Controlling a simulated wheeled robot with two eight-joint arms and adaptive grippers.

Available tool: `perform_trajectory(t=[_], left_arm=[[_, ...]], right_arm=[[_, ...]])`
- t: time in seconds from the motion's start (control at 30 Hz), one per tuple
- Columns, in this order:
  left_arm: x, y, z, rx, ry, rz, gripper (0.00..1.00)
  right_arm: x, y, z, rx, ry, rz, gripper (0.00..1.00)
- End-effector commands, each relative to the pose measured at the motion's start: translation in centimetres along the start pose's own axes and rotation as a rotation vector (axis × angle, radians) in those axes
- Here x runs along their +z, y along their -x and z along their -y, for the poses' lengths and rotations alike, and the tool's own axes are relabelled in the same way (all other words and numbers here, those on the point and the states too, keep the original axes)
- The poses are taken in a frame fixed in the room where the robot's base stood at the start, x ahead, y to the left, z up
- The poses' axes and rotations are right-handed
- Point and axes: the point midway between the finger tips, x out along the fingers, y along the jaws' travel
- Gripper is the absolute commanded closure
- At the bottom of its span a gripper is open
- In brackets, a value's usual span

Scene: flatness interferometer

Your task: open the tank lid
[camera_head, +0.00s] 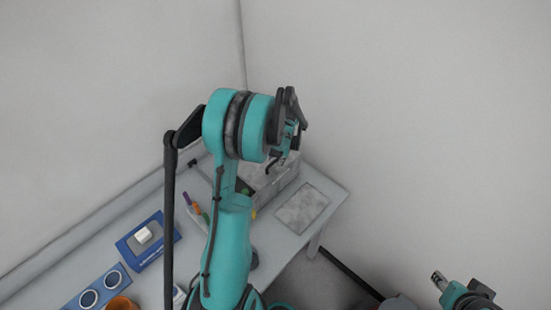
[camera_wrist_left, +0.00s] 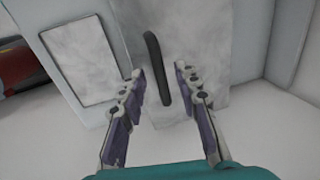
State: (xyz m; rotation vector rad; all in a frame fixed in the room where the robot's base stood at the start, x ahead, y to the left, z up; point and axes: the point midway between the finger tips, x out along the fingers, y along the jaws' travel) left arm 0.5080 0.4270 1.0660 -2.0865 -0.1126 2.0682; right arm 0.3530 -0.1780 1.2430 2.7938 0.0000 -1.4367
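The tank is a grey box (camera_head: 277,188) on the table, partly hidden behind my left arm in the head view. In the left wrist view its pale mottled surface (camera_wrist_left: 203,75) carries a dark bar handle (camera_wrist_left: 152,48). My left gripper (camera_head: 280,164) is over the tank. In the left wrist view the left gripper (camera_wrist_left: 159,74) is open, with one finger on each side of the handle and gaps visible. I cannot tell how far the handle lies beyond the fingertips. My right gripper (camera_head: 438,277) is at the lower right, away from the table; its opening is unclear.
A flat mottled plate (camera_head: 302,208) lies right of the tank. Left of my arm are colored pens (camera_head: 195,207), a blue tray with a white block (camera_head: 143,236), and a blue holder with round pieces (camera_head: 100,287). An orange bowl (camera_head: 122,303) is at the front. Walls stand close behind.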

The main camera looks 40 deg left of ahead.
Motion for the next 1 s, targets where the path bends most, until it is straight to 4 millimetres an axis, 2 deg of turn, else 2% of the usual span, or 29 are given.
perform_trajectory(t=[0.17,0.27,0.3,0.67,1.0], left_arm=[[0.0,0.0,0.0,0.0,0.0,0.0,0.68],[0.0,0.0,0.0,0.0,0.0,0.0,0.89],[0.0,0.0,0.0,0.0,0.0,0.0,0.99],[-0.1,0.2,0.2,0.013,0.002,0.0,1.0],[-1.1,1.9,2.1,0.177,0.005,0.0,1.0]], right_arm=[[0.0,0.0,0.0,0.0,0.0,0.0,0.6],[0.0,0.0,0.0,0.0,0.0,0.0,0.6],[0.0,0.0,0.0,0.0,0.0,0.0,0.6],[0.0,0.0,0.0,0.0,0.0,0.0,0.6],[-0.2,0.3,0.0,0.0,0.0,0.0,0.6]])
